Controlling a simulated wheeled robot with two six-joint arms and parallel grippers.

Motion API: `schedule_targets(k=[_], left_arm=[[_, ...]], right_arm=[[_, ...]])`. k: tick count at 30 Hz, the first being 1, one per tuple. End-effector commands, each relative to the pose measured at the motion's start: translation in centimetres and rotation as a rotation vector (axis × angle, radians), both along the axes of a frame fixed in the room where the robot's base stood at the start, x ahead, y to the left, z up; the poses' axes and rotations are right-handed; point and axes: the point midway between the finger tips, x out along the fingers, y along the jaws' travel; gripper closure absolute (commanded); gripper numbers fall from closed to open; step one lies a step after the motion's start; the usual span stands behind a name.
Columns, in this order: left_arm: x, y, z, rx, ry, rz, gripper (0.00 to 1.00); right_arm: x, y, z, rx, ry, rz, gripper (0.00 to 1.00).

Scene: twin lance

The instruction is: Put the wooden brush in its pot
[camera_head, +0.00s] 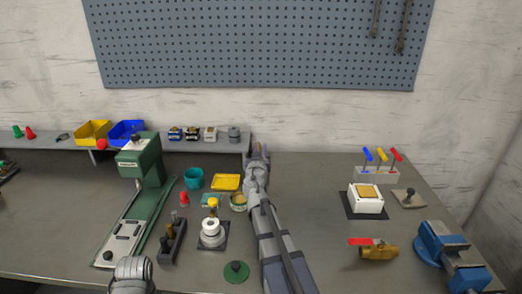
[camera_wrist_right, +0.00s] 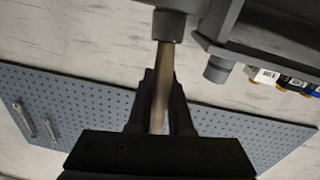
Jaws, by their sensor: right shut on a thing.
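My right gripper (camera_head: 257,151) is at the back of the bench, beside the right end of the raised shelf. In the right wrist view it is shut on the wooden brush (camera_wrist_right: 160,95), whose pale handle runs between the dark fingers. That view is turned over, with the pegboard at the bottom. The brush's far end meets a grey cylindrical pot (camera_wrist_right: 170,25). It looks in line with the pot's mouth, but I cannot tell how deep it sits. In the head view my right arm hides brush and pot. Only a grey part of my left arm shows, at the bottom edge.
Another grey cylinder (camera_head: 234,134) stands on the shelf next to small boxes (camera_head: 192,133), close to my right gripper. A green press (camera_head: 140,165) stands left. A white block (camera_head: 366,198) and blue vise (camera_head: 450,255) are right. Bench between arm and block is clear.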

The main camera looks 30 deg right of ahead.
Motion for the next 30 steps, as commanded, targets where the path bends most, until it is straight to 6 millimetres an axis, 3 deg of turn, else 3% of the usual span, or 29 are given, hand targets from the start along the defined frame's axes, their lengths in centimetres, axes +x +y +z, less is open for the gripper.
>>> schedule_targets(k=[1, 10, 20, 30], left_arm=[[0.0, 0.0, 0.0, 0.000, 0.000, 0.000, 0.00], [0.0, 0.0, 0.0, 0.000, 0.000, 0.000, 0.00], [0.0, 0.0, 0.0, 0.000, 0.000, 0.000, 0.00], [0.0, 0.0, 0.0, 0.000, 0.000, 0.000, 0.00]], right_arm=[[0.0, 0.0, 0.0, 0.000, 0.000, 0.000, 0.79], [0.0, 0.0, 0.0, 0.000, 0.000, 0.000, 0.47], [-0.2, 0.2, 0.0, 0.000, 0.000, 0.000, 0.47], [-3.3, 2.2, 0.0, 0.000, 0.000, 0.000, 0.47]])
